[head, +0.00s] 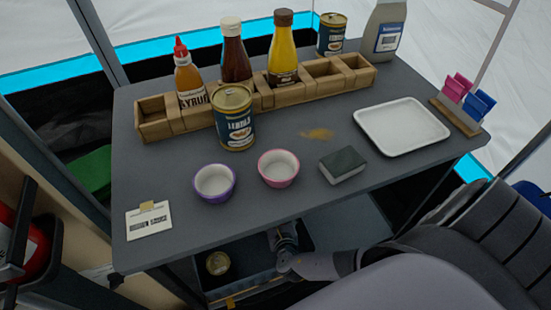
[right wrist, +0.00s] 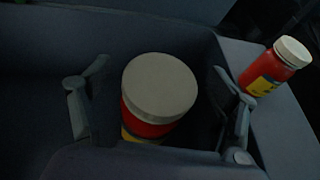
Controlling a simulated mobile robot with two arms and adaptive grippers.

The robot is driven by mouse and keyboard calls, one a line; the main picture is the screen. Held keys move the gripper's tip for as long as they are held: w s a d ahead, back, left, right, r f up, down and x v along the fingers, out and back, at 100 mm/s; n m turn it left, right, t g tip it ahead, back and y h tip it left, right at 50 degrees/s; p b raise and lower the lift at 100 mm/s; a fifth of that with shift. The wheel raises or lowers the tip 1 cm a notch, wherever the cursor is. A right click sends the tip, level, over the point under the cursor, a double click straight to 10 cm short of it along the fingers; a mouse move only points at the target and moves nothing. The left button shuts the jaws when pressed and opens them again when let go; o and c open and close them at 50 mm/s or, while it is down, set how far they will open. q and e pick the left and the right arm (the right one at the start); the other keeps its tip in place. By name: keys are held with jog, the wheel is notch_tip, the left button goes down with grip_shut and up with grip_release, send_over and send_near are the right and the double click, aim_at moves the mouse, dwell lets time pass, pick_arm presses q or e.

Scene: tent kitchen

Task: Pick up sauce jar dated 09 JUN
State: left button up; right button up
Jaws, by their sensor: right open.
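In the right wrist view, a jar with a pale lid and a red body (right wrist: 158,92) stands between the spread fingers of my right gripper (right wrist: 160,108). The gripper is open, and the fingers look apart from the jar. A second jar with a white lid and red and yellow sides (right wrist: 276,68) stands to the right, outside the fingers. No date can be read on either jar. In the head view, my right arm reaches below the tabletop, and its gripper (head: 283,243) is partly hidden there. My left gripper is not in view.
A round gold-topped container (head: 217,263) sits in a dark bin (head: 255,285) under the grey table (head: 290,205). The table's front edge overhangs the bin. A labelled card (head: 149,221), bowls, sponge, tray (head: 402,127) and wooden rack of bottles (head: 190,122) stand on top.

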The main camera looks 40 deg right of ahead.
grip_shut()
dwell(1.2)
